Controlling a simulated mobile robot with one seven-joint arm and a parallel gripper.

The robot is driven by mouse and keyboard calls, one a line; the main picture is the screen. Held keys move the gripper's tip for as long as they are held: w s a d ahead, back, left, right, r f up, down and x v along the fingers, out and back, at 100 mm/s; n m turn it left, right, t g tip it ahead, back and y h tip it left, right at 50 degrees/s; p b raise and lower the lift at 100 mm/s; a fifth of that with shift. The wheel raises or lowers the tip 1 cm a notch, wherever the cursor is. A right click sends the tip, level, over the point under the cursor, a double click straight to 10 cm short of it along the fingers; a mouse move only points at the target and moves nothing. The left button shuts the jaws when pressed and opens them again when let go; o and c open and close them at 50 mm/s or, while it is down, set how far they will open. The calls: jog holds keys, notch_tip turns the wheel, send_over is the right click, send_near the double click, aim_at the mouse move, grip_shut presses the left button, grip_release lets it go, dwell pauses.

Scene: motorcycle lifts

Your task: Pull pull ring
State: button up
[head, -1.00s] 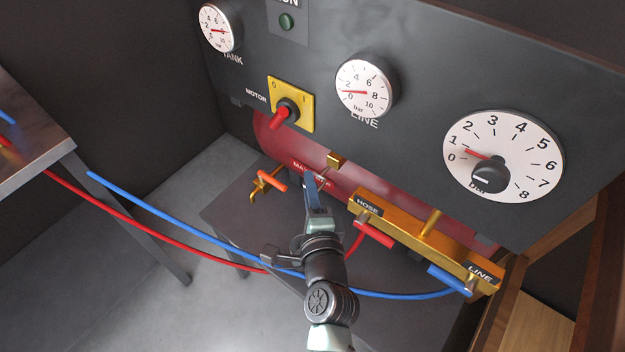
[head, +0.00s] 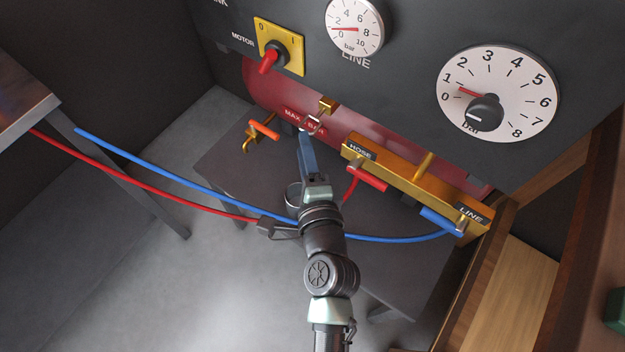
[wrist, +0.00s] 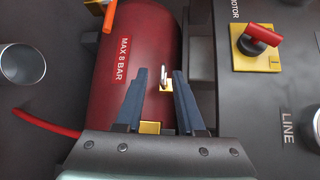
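The pull ring (head: 315,123) is a small metal ring hanging from a brass block (head: 327,105) in front of the red tank (head: 270,95), below the panel. It also shows in the wrist view (wrist: 164,76), close to its brass fitting. My gripper (head: 305,138) reaches up from below, its blue fingertips beside the ring. In the wrist view my gripper (wrist: 160,74) has its fingers spread, with the ring appearing between the tips. I cannot tell whether a finger touches it.
An orange-handled valve (head: 263,130) is left of the ring. A brass manifold (head: 410,180) with red and blue handles is to the right. Red and blue hoses (head: 180,180) cross behind my arm. The panel (head: 420,60) with gauges and a red motor switch (head: 270,60) overhangs.

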jog(key=b+v, duration=0.1)
jog(key=v, duration=0.8)
jog(key=shift+w, duration=0.1)
